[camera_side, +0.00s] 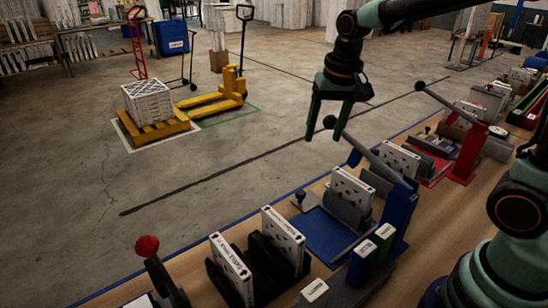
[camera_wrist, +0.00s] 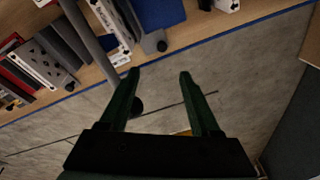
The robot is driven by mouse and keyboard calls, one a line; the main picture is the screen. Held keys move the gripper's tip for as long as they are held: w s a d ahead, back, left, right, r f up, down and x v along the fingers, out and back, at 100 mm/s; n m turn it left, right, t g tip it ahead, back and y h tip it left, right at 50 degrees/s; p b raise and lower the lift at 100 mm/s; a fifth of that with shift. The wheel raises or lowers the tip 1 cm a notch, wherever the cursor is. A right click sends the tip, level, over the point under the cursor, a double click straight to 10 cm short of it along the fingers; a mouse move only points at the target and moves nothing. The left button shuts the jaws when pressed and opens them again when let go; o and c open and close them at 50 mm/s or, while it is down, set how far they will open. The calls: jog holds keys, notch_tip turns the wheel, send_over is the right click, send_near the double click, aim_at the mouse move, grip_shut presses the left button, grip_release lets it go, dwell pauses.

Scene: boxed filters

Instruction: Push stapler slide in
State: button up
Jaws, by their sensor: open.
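The blue stapler station (camera_side: 325,238) stands on the bench, with a blue base plate and an upright boxed filter (camera_side: 352,188) in a grey holder. A small slide with a dark knob (camera_side: 300,196) is at the plate's left edge; the knob also shows in the wrist view (camera_wrist: 162,46). A long grey lever (camera_side: 376,155) with a black ball end rises over the station. My gripper (camera_side: 323,137) is open and empty, fingers down, above and behind the slide. In the wrist view my gripper (camera_wrist: 159,74) has the lever's ball near its left finger; I cannot tell if they touch.
A similar red station (camera_side: 462,150) stands farther along the bench. In front are filters in a black rack (camera_side: 262,262), a lever with a red knob (camera_side: 147,246) and small boxes (camera_side: 362,262). Open floor lies beyond the blue-edged bench; a yellow pallet truck (camera_side: 215,100) stands there.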

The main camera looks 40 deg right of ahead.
jog(key=s+r+n+t, duration=0.3)
jog(key=s+n, duration=0.2)
jog(key=s, duration=0.5)
jog(key=shift+d+n, duration=0.3)
jog(key=shift+d, duration=0.15)
jog(key=shift+s, duration=0.15)
